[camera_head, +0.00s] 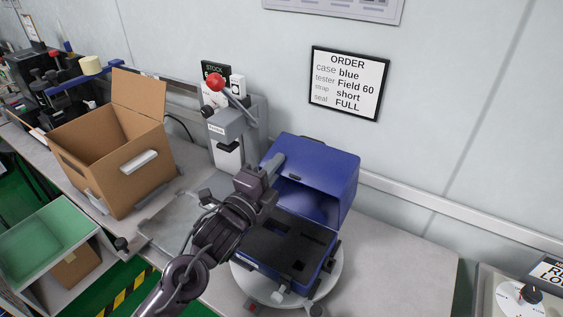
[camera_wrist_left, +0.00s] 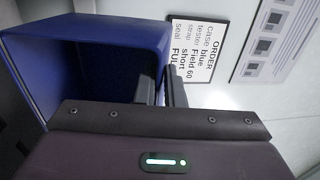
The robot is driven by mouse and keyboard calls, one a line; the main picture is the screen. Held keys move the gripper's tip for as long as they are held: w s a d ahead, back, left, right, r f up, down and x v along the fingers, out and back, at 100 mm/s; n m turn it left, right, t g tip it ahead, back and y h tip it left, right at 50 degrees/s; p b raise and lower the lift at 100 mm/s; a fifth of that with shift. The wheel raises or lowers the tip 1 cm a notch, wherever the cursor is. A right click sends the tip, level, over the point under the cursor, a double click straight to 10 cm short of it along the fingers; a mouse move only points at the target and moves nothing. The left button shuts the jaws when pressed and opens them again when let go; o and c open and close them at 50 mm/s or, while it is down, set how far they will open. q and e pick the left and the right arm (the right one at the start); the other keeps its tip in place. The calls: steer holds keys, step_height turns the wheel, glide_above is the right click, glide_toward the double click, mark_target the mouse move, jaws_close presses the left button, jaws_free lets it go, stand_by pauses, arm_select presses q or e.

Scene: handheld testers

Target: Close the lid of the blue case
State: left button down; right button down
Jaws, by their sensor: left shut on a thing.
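The blue case stands open on a round white turntable (camera_head: 335,278). Its deep blue lid (camera_head: 325,172) is raised at the back, with its hollow inside facing the front. The case base (camera_head: 316,277) holds a black foam insert (camera_head: 285,243) with cut-outs. My left gripper (camera_head: 277,163) is at the lid's left edge, above the base. In the left wrist view, the fingers of this gripper (camera_wrist_left: 160,88) are shut on the edge of the lid (camera_wrist_left: 95,50), one on each side of its wall. My right gripper is not in view.
A grey press with a red knob (camera_head: 216,82) stands just left of the lid. An open cardboard box (camera_head: 110,150) is further left. An order sign (camera_head: 348,83) hangs on the wall behind. The bench right of the turntable (camera_head: 400,275) is clear.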

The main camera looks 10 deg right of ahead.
arm_select(q)
steer(key=shift+s+a+f, duration=0.3)
steer(key=shift+s+f, duration=0.05)
steer(key=shift+f, duration=0.25)
steer(key=c, duration=1.6)
jaws_free()
steer(key=shift+c, duration=0.2)
steer(key=shift+r, duration=0.1)
steer(key=shift+a+r, duration=0.1)
steer(key=shift+r, duration=0.05)
